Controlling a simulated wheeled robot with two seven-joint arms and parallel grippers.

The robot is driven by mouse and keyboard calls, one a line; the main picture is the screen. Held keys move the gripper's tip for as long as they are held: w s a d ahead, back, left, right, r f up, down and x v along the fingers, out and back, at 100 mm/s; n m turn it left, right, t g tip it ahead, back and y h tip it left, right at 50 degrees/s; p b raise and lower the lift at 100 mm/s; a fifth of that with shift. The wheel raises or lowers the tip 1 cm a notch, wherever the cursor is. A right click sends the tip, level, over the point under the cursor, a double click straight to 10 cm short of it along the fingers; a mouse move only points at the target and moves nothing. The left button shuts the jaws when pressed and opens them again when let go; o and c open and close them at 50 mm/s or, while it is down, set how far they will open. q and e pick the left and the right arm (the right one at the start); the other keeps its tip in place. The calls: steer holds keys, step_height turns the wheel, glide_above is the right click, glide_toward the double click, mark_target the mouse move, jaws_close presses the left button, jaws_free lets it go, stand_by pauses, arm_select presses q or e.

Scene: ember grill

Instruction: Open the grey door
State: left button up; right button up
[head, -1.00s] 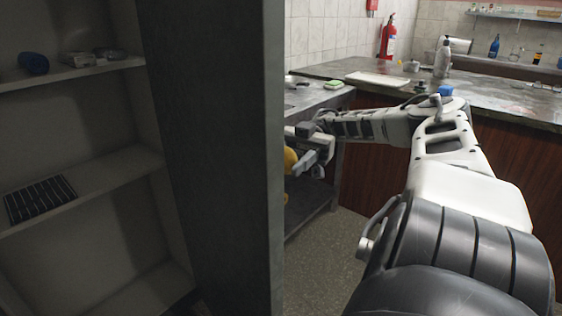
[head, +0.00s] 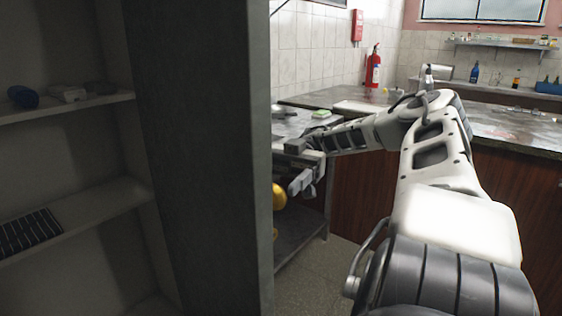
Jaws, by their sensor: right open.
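The grey door (head: 195,150) is a tall dark grey panel that fills the middle left of the head view. It appears to stand open beside a pale shelf unit (head: 95,205), whose inside is exposed. No handle shows on the face that I see. My right gripper (head: 298,166) is just right of the door's free edge in the picture, with its two fingers apart and nothing between them. I cannot tell whether any part of it touches the door's far side. My left gripper is out of view.
Small items, including a blue one (head: 23,97), lie on the upper shelf. A metal table (head: 298,122) and a counter (head: 510,130) stand beyond my right arm. A yellow object (head: 279,197) is partly hidden behind the door's edge. Some bare floor (head: 310,290) shows right of the door.

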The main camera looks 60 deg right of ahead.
mark_target(270, 169)
steer(key=a+r, duration=0.1)
steer(key=s+a+r, duration=0.1)
steer(key=r, duration=0.1)
steer(key=s+a+r, duration=0.1)
steer(key=r, duration=0.1)
steer(key=shift+s+a, duration=0.2)
steer(key=shift+a, duration=0.1)
steer(key=s+a+r, duration=0.3)
steer(key=s+a, duration=0.1)
steer(key=a, duration=0.3)
steer(key=shift+s+r, duration=0.15)
steer(key=shift+s, duration=0.15)
